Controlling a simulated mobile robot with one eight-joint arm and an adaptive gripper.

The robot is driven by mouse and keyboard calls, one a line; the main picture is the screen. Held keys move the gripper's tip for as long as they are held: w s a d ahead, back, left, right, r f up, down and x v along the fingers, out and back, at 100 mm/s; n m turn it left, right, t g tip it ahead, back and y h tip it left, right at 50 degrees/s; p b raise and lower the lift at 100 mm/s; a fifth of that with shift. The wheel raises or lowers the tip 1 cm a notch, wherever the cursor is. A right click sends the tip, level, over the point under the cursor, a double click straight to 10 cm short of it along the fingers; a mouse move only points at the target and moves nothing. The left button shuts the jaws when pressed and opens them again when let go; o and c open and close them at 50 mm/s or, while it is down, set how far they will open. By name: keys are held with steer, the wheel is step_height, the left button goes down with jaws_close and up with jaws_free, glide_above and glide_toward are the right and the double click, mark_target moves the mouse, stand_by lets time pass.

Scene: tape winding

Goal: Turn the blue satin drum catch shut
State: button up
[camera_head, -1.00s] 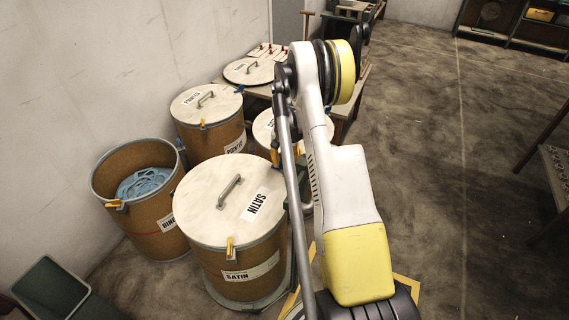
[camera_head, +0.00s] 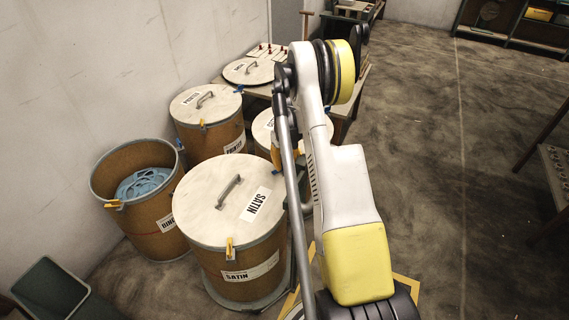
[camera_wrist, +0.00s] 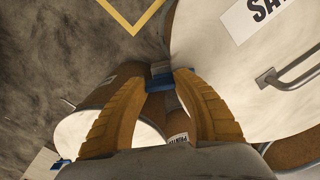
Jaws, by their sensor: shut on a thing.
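The satin drum (camera_head: 230,268) stands on the floor with its white lid (camera_head: 212,215) on, marked SATIN on lid and side. In the wrist view its lid (camera_wrist: 240,60) fills the upper right. The blue catch (camera_wrist: 160,74) sits at the edge of that lid. My gripper (camera_wrist: 161,78) has its two yellow fingers closed on the blue catch at their tips. A yellow catch (camera_head: 229,248) shows on the near side of the satin drum.
An open drum (camera_head: 140,215) with blue material inside stands left of the satin drum. Another lidded drum (camera_head: 208,135) stands behind, and a partly hidden one (camera_head: 262,135) beside my arm. A dark green bin (camera_head: 50,290) is at lower left.

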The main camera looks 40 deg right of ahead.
mark_target(285, 163)
stand_by(0.4)
steer(key=o, duration=1.2)
step_height(285, 163, up, 12)
